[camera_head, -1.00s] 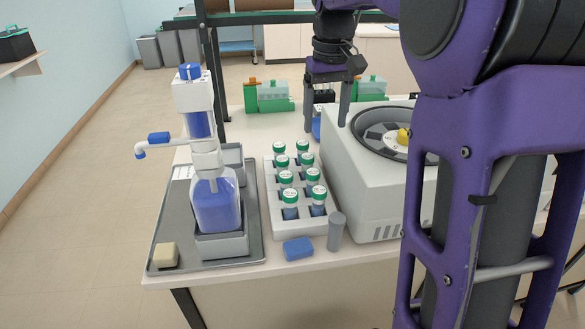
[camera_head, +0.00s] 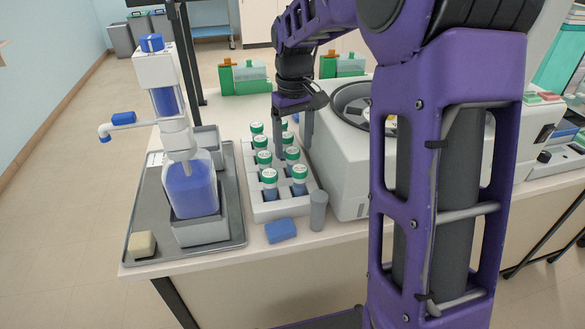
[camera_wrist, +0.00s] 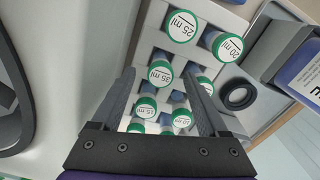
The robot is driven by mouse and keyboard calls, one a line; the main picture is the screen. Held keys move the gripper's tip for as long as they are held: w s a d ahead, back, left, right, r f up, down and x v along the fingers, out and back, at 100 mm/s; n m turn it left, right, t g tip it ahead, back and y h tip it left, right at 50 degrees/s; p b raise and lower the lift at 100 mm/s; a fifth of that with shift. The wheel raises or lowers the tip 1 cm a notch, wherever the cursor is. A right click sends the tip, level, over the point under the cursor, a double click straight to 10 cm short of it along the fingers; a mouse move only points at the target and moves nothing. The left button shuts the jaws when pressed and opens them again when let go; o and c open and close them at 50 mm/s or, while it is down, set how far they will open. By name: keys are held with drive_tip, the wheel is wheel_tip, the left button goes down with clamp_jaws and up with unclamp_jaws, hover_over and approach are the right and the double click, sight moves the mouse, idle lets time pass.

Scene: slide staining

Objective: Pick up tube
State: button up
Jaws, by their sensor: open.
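Several tubes with green-rimmed white caps stand upright in a white rack (camera_head: 262,210) on the bench. The near-left tube (camera_head: 269,176) and near-right tube (camera_head: 300,172) are clearly visible. My gripper (camera_head: 292,138) is open and points down over the far part of the rack. In the wrist view, the fingertips of my gripper (camera_wrist: 160,76) are spread on either side of the tube marked 35 ml (camera_wrist: 160,73). Tubes marked 25 ml (camera_wrist: 182,25) and 20 ml (camera_wrist: 228,47) lie beyond the fingertips. Some far caps are partly hidden by the fingers. Contact cannot be told.
A pump bottle with blue liquid (camera_head: 190,192) stands on a grey tray (camera_head: 146,215) left of the rack. A centrifuge (camera_head: 340,165) is close on the right. A blue block (camera_head: 280,231) and grey cylinder (camera_head: 318,210) stand in front. Green boxes (camera_head: 245,78) stand behind.

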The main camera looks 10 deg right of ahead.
sight(293, 151)
wheel_tip(293, 151, down, 5)
drive_tip(key=shift+a+f+b, duration=0.1)
drive_tip(key=shift+f+b, duration=0.05)
drive_tip(key=shift+b, duration=0.4)
clamp_jaws()
